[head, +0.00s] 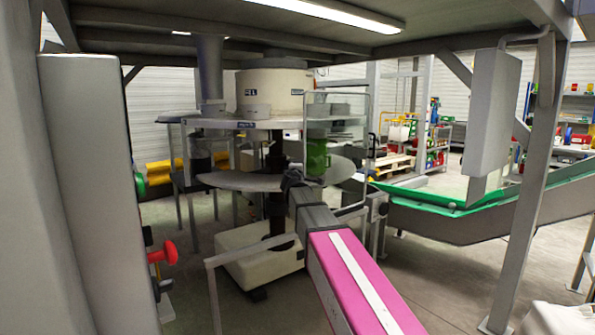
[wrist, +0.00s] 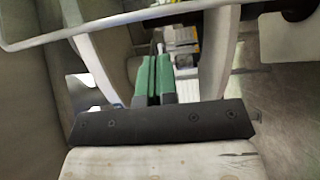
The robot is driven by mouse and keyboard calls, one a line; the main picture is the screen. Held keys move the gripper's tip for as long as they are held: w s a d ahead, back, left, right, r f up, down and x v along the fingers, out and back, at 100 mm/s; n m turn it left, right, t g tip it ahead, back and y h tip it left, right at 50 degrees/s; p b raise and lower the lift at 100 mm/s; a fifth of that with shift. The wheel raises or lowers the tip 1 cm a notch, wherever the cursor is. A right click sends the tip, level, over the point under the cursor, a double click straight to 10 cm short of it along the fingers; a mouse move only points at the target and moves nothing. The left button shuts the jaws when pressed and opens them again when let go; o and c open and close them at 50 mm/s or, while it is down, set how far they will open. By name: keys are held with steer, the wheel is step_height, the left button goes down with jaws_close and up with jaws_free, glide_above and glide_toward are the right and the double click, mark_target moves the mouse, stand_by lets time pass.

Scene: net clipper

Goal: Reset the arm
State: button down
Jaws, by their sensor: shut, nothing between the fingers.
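In the wrist view, my gripper (wrist: 154,80) shows two green finger pads side by side, pressed together with only a dark line between them. Nothing is held between them. A dark bar with screws crosses the picture just below the pads. In the head view, my arm reaches from the bottom right toward the middle, in front of the round grey table; its far end is dark and small, and the fingers cannot be made out there.
A machine with a cream drum (head: 273,92) and a round grey table (head: 235,181) stands ahead. A green-edged conveyor (head: 450,208) runs at right, beside a grey post (head: 530,190). A grey panel (head: 95,190) with a red knob (head: 163,253) stands close at left. A pale bar (wrist: 120,27) crosses the wrist view's top.

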steer(key=s+d+f+m+g, duration=0.3)
steer(key=s+f, duration=0.2)
steer(key=f, duration=0.5)
steer(key=s+d+f+m+g, duration=0.35)
steer(key=s+f, duration=0.25)
steer(key=f, duration=0.3)
steer(key=s+d+f+m+g, duration=0.3)
steer(key=s+f, duration=0.2)
steer(key=f, duration=0.5)
steer(key=s+a+f+m+g+y, duration=0.1)
steer(key=s+f+m+g+y, duration=0.1)
steer(key=s+f, duration=0.6)
steer(key=s+f+m+g+y, duration=0.2)
steer(key=s+f+m+g, duration=0.2)
steer(key=s, duration=0.9)
step_height(320, 180, down, 4)
steer(key=shift+a+r+g, duration=0.15)
steer(key=shift+a+g, duration=0.2)
steer(key=shift+g, duration=0.7)
